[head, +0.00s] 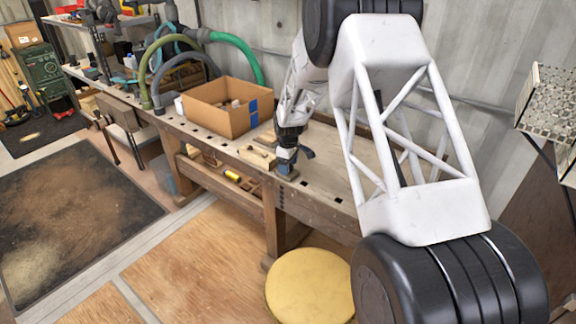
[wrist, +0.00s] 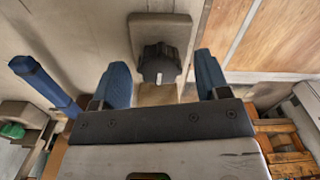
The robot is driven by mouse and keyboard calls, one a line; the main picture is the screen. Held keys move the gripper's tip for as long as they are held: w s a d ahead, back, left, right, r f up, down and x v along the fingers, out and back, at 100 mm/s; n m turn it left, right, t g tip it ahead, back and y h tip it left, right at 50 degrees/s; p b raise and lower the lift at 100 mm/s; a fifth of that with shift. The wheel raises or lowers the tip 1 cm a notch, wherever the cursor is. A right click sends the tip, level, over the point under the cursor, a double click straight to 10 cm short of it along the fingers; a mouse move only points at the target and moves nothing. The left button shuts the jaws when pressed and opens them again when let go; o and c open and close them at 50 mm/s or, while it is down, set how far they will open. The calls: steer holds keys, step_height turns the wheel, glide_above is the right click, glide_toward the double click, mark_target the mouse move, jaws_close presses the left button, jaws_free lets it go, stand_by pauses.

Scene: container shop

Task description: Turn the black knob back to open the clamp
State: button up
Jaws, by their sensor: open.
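The black knob (wrist: 158,64) shows in the wrist view, ridged, with a light mark on its face. It sits in front of a grey plate (wrist: 177,28), which looks like part of the clamp. My gripper (wrist: 160,66) is open, with one blue finger on each side of the knob and a visible gap on both sides. I cannot tell how deep the fingers reach along the knob. In the head view my gripper (head: 287,158) is at the bench's front edge. The knob cannot be made out there.
The wooden workbench (head: 330,186) carries a cardboard box (head: 229,106) and a small wooden block (head: 257,157) left of my gripper. A blue bar (wrist: 40,80) stands left of my fingers in the wrist view. A round yellow seat (head: 309,287) stands in front of the bench.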

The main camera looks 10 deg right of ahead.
steer(key=shift+r, duration=3.75)
steer(key=shift+s+d+r, duration=0.1)
steer(key=shift+s+r, duration=0.25)
steer(key=shift+r, duration=0.2)
steer(key=s+d+r+m+t, duration=0.1)
steer(key=s+d+r+m, duration=0.15)
steer(key=s+r, duration=0.9)
steer(key=s+d+r+m, duration=0.1)
steer(key=s+r+m, duration=0.2)
steer(key=s+r, duration=0.9)
steer(key=s+d+f+m+t, duration=0.1)
steer(key=s+m, duration=0.5)
steer(key=s, duration=2.6)
steer(key=shift+d+f+t, duration=0.3)
steer(key=shift+d+f, duration=0.1)
steer(key=shift+f, duration=0.2)
